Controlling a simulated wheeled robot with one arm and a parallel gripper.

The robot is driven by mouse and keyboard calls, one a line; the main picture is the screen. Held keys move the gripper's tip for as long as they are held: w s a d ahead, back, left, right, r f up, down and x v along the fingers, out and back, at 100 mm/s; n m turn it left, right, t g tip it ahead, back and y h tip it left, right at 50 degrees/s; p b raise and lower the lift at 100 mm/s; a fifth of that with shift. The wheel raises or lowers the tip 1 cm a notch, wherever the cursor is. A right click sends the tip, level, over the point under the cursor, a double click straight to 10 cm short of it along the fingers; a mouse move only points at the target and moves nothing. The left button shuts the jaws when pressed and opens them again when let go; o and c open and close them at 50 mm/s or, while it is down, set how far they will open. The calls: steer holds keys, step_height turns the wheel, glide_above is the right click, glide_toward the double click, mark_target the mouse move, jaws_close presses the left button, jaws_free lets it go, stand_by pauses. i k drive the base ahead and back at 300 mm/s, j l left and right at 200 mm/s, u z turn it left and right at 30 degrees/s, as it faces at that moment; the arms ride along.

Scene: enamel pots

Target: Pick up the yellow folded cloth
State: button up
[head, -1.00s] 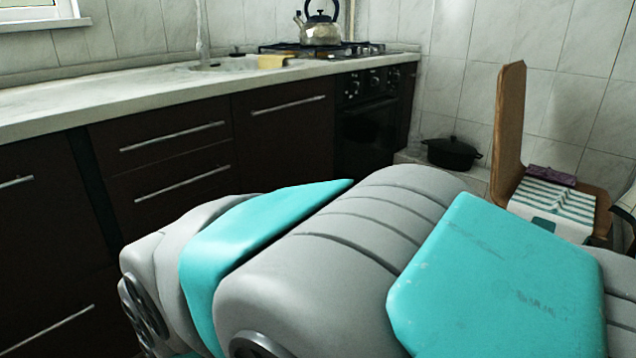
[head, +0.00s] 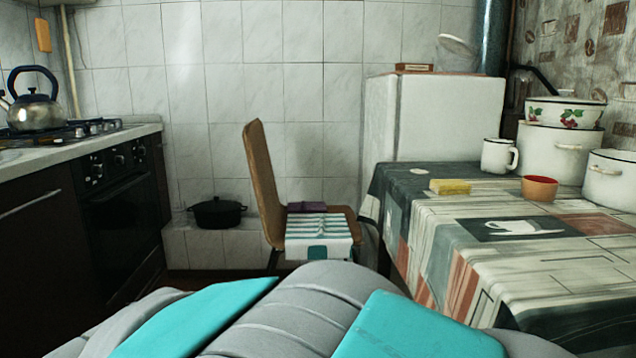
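A small yellow block-like item (head: 450,187) lies flat near the back left of the table. It could be the yellow folded cloth or a sponge; I cannot tell at this size. It lies left of an orange-brown bowl (head: 539,188) and in front of a white mug (head: 499,156). My grey and teal arm fills the bottom middle of the view, in front of the table's near left side. My gripper is not in view.
The table (head: 480,260) has a patterned cover, with white enamel pots (head: 560,152) at its back right. A chair (head: 262,185) with a striped cloth (head: 318,230) stands left of the table. A stove (head: 120,180) is far left; a black pot (head: 217,212) sits on a low ledge.

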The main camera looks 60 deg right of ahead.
mark_target(440, 186)
steer(key=z, duration=2.85)
